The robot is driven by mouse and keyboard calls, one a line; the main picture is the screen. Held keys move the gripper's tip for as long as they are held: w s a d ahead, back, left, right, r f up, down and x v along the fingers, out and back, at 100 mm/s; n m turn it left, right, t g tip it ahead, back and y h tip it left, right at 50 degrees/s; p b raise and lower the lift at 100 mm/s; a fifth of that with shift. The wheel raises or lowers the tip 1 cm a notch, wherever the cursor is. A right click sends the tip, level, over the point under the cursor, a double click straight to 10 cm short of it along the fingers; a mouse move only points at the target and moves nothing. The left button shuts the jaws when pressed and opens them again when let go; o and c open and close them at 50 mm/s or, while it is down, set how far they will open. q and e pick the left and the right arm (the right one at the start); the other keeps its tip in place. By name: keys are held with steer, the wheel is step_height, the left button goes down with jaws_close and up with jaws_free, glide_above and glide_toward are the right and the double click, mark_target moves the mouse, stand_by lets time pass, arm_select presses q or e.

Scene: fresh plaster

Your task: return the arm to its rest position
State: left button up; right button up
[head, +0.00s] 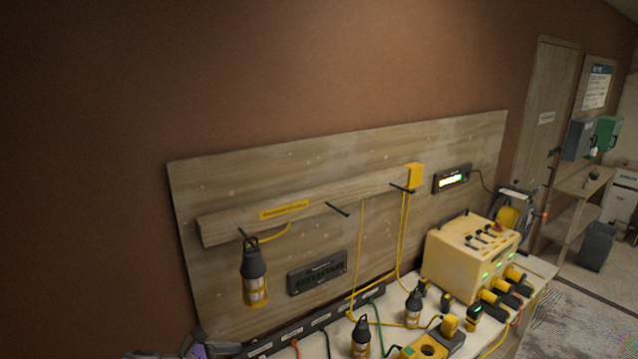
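A small piece of my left arm, grey and purple, shows at the bottom edge of the head view, left of the middle, with what looks like my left gripper (208,347). It is cut off by the frame, so I cannot see its fingers clearly or tell whether it is open or shut. It is in front of the lower left of the wooden wall panel. I see nothing held in it. My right arm and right gripper are not in view.
A lantern (255,276) hangs from a peg on the wooden panel (420,143). Two lanterns (361,338) (413,308) stand on the bench below. A yellow power box (455,264) with plugs stands at right. Yellow cables hang down to the bench. Floor shows at far right.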

arm_select(q)
steer(key=s+d+f+m+g+y, duration=0.25)
steer(key=s+f+m, duration=0.25)
steer(key=s+f, duration=0.5)
steer(key=s+d+f+m+g+y, duration=0.25)
steer(key=s+f+m, duration=0.3)
steer(key=f, duration=0.85)
steer(key=s+d+f+m+y, duration=0.1)
steer(key=s+d+f+m, duration=0.15)
steer(key=s+m, duration=0.3)
steer(key=s+d+f+m, duration=0.2)
steer(key=s+f+m, duration=0.25)
steer(key=s, duration=0.25)
step_height(320, 180, down, 14)
steer(key=b, duration=1.4)
steer(key=shift+w+r+g, duration=0.25)
steer(key=shift+w+g, duration=0.05)
steer(key=shift+w, duration=0.05)
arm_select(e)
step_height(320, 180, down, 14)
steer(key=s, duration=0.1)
